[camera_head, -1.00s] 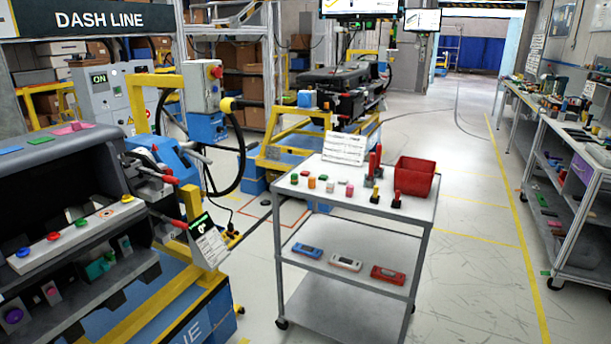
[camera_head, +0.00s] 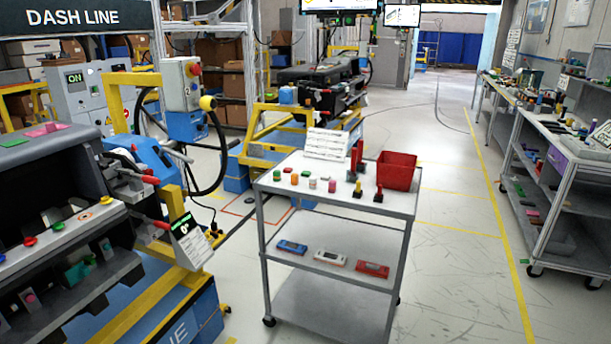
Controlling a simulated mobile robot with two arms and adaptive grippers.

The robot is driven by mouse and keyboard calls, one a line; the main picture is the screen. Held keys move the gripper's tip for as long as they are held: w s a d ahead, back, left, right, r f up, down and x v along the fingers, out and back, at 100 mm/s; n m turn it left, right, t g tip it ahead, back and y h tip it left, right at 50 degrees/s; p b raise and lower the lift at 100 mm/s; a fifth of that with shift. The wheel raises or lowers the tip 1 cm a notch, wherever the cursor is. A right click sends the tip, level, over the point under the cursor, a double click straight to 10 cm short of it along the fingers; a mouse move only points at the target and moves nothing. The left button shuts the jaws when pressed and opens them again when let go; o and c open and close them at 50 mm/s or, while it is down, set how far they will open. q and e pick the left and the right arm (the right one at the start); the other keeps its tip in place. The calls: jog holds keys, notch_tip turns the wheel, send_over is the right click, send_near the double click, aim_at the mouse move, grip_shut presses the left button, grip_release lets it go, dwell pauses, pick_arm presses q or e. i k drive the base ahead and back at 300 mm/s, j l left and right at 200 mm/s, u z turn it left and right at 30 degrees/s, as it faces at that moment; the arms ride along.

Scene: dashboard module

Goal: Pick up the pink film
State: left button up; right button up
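A flat pink piece (camera_head: 48,130), which looks like the pink film, lies on top of the dark dashboard module (camera_head: 70,150) at the left of the head view. A green flat piece (camera_head: 14,142) lies beside it, to its left. No gripper of mine shows in this view.
A grey trolley (camera_head: 340,184) stands in the middle, with small coloured parts, a red bin (camera_head: 397,170) and several devices on its lower shelf. A yellow frame (camera_head: 150,290) borders the module. A long workbench (camera_head: 560,140) lines the right. Open floor lies between trolley and bench.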

aim_at(51, 127)
jog(key=u, duration=1.3)
